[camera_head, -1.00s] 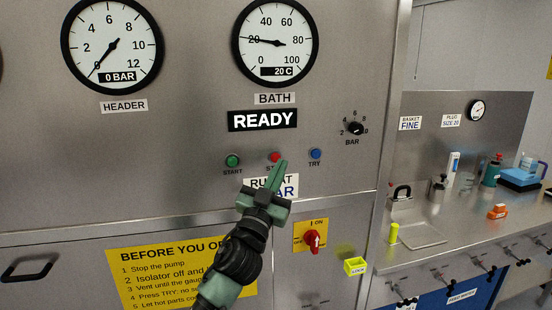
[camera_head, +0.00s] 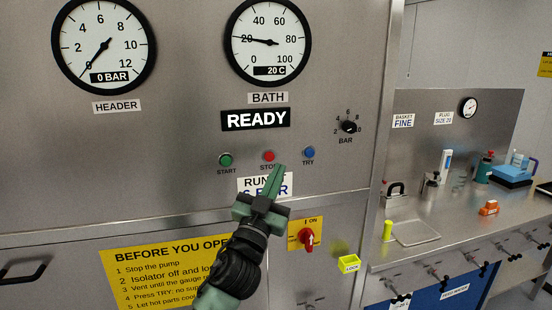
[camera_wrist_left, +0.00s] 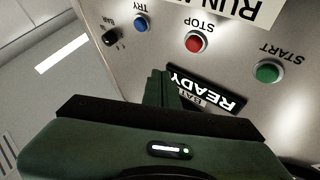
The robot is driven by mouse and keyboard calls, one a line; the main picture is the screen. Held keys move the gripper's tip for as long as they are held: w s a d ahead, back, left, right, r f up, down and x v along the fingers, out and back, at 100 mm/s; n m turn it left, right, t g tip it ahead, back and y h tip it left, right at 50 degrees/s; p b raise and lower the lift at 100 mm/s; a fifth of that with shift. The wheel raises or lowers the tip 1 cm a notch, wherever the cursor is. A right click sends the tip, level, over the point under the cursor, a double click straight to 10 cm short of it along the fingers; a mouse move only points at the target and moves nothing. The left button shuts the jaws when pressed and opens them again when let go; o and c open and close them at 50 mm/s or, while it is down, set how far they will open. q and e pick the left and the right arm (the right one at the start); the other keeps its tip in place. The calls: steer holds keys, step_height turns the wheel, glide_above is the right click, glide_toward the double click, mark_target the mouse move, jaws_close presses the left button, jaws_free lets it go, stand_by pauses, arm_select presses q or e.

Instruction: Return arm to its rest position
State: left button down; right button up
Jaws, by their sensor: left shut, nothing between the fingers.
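My left gripper (camera_head: 274,182) is shut and empty. Its green fingers point up in front of the panel, just below the red STOP button (camera_head: 268,156), and cover part of the white RUN label (camera_head: 252,182). I cannot tell if the fingertips touch the panel. The green START button (camera_head: 225,160) is to the left and the blue TRY button (camera_head: 309,152) to the right. In the left wrist view, the fingers (camera_wrist_left: 162,88) show beside the READY display (camera_wrist_left: 205,92), with the STOP button (camera_wrist_left: 197,43) apart from them. My right gripper does not show.
The BAR knob (camera_head: 349,127) sits above. A steel counter (camera_head: 440,240) with bottles and an orange item (camera_head: 489,208) stands at the right.

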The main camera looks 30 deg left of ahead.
arm_select(q)
step_height(320, 180, down, 42)
steer(key=w+m+g+h+b, duration=0.1)
steer(key=w+g+h, duration=0.1)
steer(key=g, duration=0.6)
steer(key=s+d+f+g, duration=0.15)
steer(key=s+f, duration=0.25)
steer(key=f, duration=0.4)
steer(key=s+d+f+g+h+b, duration=0.1)
steer(key=s+f+g, duration=0.1)
steer(key=s+f, duration=0.35)
steer(key=s+d+f+g, duration=0.1)
steer(key=s+f+g, duration=0.1)
steer(key=f, duration=0.7)
steer(key=s+d+f+g+h, duration=0.1)
steer(key=s+d+f+g, duration=0.25)
steer(key=s+f, duration=1.05)
steer(key=s+d+f+g, duration=0.1)
steer(key=s+f, duration=0.2)
steer(key=s, duration=0.6)
steer(key=s+d+f+g+b, duration=0.1)
steer(key=s+d+f+g, duration=0.1)
steer(key=s, duration=0.7)
steer(key=s+d+f+m+g+h, duration=0.1)
steer(key=s+f, duration=0.3)
steer(key=s, duration=0.4)
steer(key=shift+s+d+g, duration=0.4)
steer(key=shift+d+g, duration=0.1)
steer(key=shift+d, duration=0.15)
steer(key=shift+w, duration=0.1)
